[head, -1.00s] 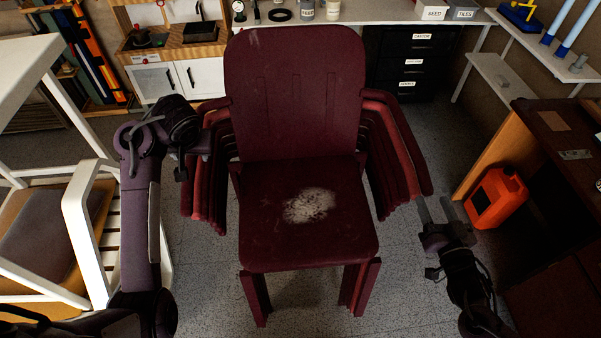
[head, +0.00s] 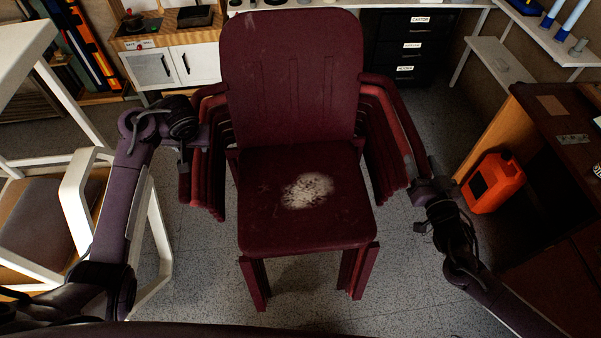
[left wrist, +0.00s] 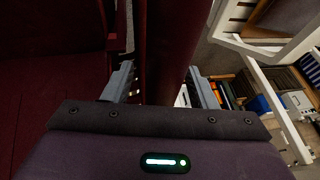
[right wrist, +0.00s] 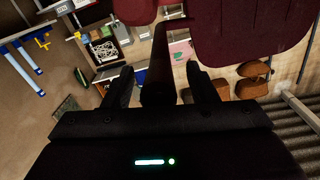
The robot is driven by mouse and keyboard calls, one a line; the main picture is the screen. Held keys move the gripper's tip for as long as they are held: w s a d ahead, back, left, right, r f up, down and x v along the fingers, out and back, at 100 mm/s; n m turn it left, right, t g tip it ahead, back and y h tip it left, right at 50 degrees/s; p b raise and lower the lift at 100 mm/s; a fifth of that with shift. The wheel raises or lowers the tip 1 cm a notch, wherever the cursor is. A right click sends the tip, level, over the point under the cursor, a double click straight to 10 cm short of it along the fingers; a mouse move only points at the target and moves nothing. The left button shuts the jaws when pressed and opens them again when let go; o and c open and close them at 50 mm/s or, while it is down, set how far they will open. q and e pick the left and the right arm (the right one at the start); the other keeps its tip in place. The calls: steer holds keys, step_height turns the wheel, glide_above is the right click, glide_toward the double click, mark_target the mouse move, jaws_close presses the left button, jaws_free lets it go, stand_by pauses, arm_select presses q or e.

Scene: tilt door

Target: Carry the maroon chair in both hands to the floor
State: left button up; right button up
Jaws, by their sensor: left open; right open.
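The maroon chair (head: 290,90) stands upright in the middle of the head view, on top of a stack of similar chairs with several arms showing below its own. Its seat has a pale worn patch. My left gripper (head: 199,137) is at the chair's left armrest. In the left wrist view its open fingers (left wrist: 162,86) stand either side of a maroon bar. My right gripper (head: 424,178) is at the front of the right armrest. In the right wrist view its open fingers (right wrist: 160,88) have a dark maroon armrest part between them. Contact cannot be told.
White-framed furniture with a cushion (head: 35,215) stands close on the left. An orange canister (head: 493,182) sits on the floor at right, beside a brown wooden desk (head: 560,140). A black drawer unit (head: 410,50) and white cabinet (head: 170,66) are behind. Speckled floor (head: 330,300) shows in front.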

arm_select(q)
steer(key=shift+w+a+f, duration=0.15)
steer(key=shift+w+f, duration=0.05)
steer(key=shift+f, duration=0.25)
arm_select(e)
steer(key=shift+w, duration=0.55)
arm_select(q)
jaws_close()
arm_select(e)
steer(key=shift+s, duration=0.1)
jaws_close()
arm_select(q)
steer(key=shift+w+r, duration=0.15)
steer(key=shift+r, duration=0.15)
arm_select(e)
steer(key=shift+w+r, duration=0.25)
steer(key=shift+r, duration=0.15)
